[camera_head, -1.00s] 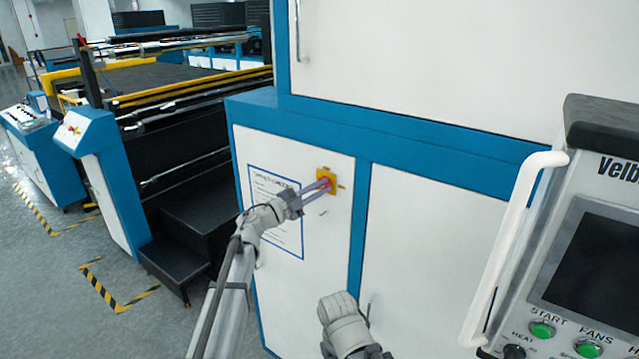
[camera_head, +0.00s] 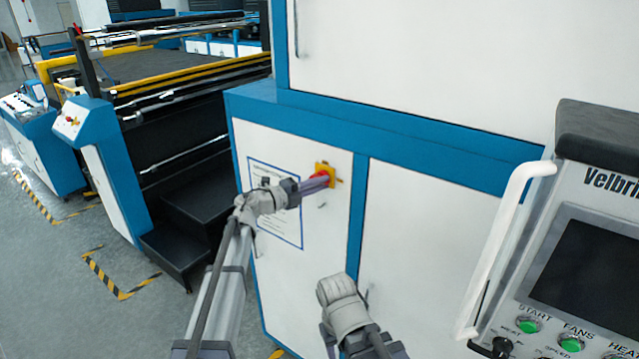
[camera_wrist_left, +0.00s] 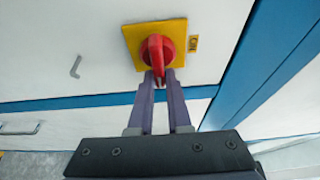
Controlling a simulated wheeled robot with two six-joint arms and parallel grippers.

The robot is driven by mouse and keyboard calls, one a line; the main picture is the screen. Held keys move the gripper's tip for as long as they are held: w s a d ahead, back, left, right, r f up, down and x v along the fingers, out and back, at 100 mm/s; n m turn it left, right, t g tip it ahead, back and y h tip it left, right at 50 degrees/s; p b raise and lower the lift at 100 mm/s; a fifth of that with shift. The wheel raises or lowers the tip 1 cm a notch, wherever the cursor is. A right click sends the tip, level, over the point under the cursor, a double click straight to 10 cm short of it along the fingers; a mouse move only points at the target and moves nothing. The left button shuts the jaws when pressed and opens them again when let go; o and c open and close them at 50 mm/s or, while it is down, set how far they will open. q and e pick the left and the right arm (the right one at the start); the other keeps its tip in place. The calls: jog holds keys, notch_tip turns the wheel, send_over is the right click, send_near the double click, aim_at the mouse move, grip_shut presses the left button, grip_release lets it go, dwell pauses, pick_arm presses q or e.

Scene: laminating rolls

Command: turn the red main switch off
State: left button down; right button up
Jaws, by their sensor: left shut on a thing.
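The red main switch (camera_head: 319,175) is a red rotary handle on a square yellow plate (camera_head: 325,168), on the white cabinet door. In the left wrist view, the red handle (camera_wrist_left: 156,55) points down toward my gripper, and a small yellow label (camera_wrist_left: 193,43) that seems to read ON sits right of the plate. My left gripper (camera_wrist_left: 159,79) is shut on the handle's lower end, with one purple-grey finger on each side. In the head view my left gripper (camera_head: 318,182) reaches the switch from the left and partly covers it. My right gripper's fingers do not show.
A printed sheet with a blue border (camera_head: 259,171) is on the door left of the switch. A control panel (camera_head: 590,260) with a white handle bar (camera_head: 497,250) stands at the right. Black steps (camera_head: 192,225) and a machine are at the left.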

pick_arm(q)
jog(key=shift+w+r, duration=0.1)
jog(key=shift+w, duration=0.1)
jog(key=c, duration=1)
grip_release()
jog(key=shift+s, duration=0.1)
jog(key=shift+o, duration=0.7)
jog(key=v, duration=0.7)
jog(key=shift+a, duration=0.35)
jog(key=shift+s, duration=0.1)
